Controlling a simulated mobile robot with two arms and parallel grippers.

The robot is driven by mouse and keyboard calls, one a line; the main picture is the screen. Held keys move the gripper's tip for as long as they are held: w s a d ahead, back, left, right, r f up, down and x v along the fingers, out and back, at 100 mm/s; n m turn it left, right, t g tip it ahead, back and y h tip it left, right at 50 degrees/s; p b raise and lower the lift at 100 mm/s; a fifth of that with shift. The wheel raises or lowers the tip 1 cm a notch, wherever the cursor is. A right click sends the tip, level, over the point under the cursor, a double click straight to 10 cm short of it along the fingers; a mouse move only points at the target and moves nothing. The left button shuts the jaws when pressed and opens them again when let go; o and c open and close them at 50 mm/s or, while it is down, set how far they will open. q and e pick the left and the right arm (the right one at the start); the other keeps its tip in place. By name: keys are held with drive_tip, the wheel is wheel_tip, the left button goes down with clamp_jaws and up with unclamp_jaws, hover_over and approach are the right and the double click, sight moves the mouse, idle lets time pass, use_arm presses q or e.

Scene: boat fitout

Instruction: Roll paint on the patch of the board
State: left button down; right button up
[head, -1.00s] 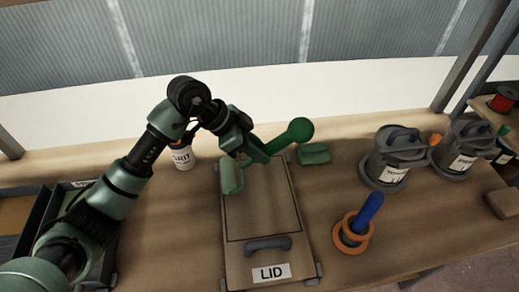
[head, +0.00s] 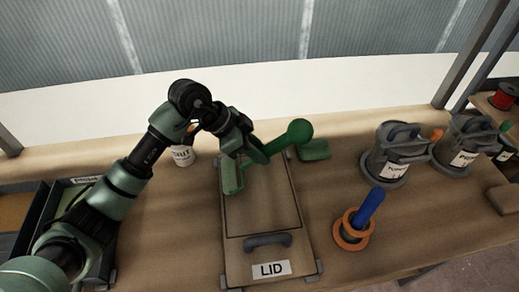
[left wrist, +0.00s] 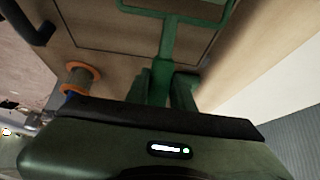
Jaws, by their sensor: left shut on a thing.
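My left gripper (head: 254,153) is shut on a green paint roller. The roller's handle (head: 299,132) ends in a round knob up and right of the gripper. Its roller head (head: 231,178) is over the left side of the board's outlined patch (head: 262,205), near the top; I cannot tell whether it touches. The board (head: 241,266) lies on the bench, with a "LID" label and a grey handle at its near end. The left wrist view shows the gripper fingers (left wrist: 165,88) around the green stem, the roller frame (left wrist: 168,40) above them. My right gripper is out of view.
Orange rings with a blue peg (head: 369,207) stand right of the board. Grey lidded cans (head: 390,155) are further right. A white pot (head: 183,156) and a dark tray (head: 40,222) are at left.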

sight(272, 143)
use_arm(q)
drive_tip(key=d, duration=0.2)
drive_tip(key=w+d+p, duration=0.1)
drive_tip(key=d, duration=0.1)
drive_tip(key=shift+d+r+p, duration=0.2)
drive_tip(key=shift+d+p, duration=0.05)
drive_tip(key=shift+p, duration=0.05)
drive_tip(key=shift+d, duration=0.1)
drive_tip(key=shift+w+d+f+p, duration=0.1)
drive_tip(key=shift+w+d+p, duration=0.15)
drive_tip(key=shift+d, duration=0.95)
drive_tip(key=shift+w+d+f+p, duration=0.1)
drive_tip(key=shift+w+d, duration=0.1)
drive_tip(key=shift+d, duration=0.95)
drive_tip(key=d, duration=0.2)
drive_tip(key=w+d, duration=0.1)
drive_tip(key=d, duration=0.1)
drive_tip(key=shift+d, duration=0.35)
drive_tip(key=shift+a+r+p, duration=0.1)
drive_tip(key=shift+p, duration=0.2)
